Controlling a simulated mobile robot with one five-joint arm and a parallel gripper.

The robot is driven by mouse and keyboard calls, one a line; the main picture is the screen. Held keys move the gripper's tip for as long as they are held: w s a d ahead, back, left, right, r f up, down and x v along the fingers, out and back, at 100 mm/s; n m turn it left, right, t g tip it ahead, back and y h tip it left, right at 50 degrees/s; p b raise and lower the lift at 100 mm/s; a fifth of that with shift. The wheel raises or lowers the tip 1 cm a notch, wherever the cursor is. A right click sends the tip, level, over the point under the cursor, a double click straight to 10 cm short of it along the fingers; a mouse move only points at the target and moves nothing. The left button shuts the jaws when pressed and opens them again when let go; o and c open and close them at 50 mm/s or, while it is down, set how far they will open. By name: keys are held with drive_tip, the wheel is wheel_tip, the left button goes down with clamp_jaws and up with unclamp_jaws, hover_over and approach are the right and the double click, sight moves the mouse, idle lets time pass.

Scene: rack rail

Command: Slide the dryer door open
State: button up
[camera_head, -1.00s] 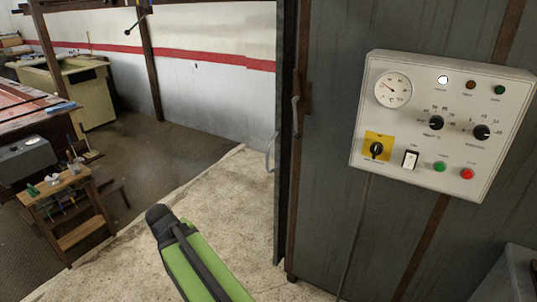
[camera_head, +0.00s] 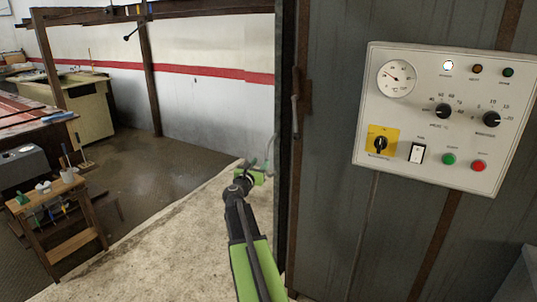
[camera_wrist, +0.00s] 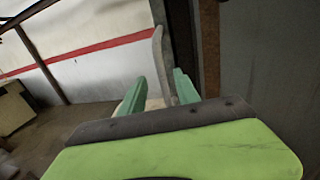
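The dryer door (camera_head: 284,110) shows in the head view as a narrow dark upright panel, seen nearly edge-on. A pale curved handle (camera_head: 271,150) stands out from its left side. My gripper (camera_head: 258,168) is at the handle's lower part in the head view. In the wrist view, the green fingers (camera_wrist: 159,92) are spread apart, with the grey handle (camera_wrist: 159,55) rising between them. A gap shows on each side of the handle, more clearly on the left. The handle's lower end is hidden behind my gripper body.
A white control box (camera_head: 445,115) with dial, knobs and buttons hangs on the grey dryer wall (camera_head: 335,190). Another handle (camera_head: 295,117) is beside the door edge. A wooden stand (camera_head: 70,245) with tools is at left. Pale floor (camera_head: 180,235) is open left of the door.

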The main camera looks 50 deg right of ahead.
drive_tip(key=x, duration=1.1)
drive_tip(key=shift+d, duration=0.25)
drive_tip(key=shift+w, duration=0.15)
clamp_jaws()
idle(0.6)
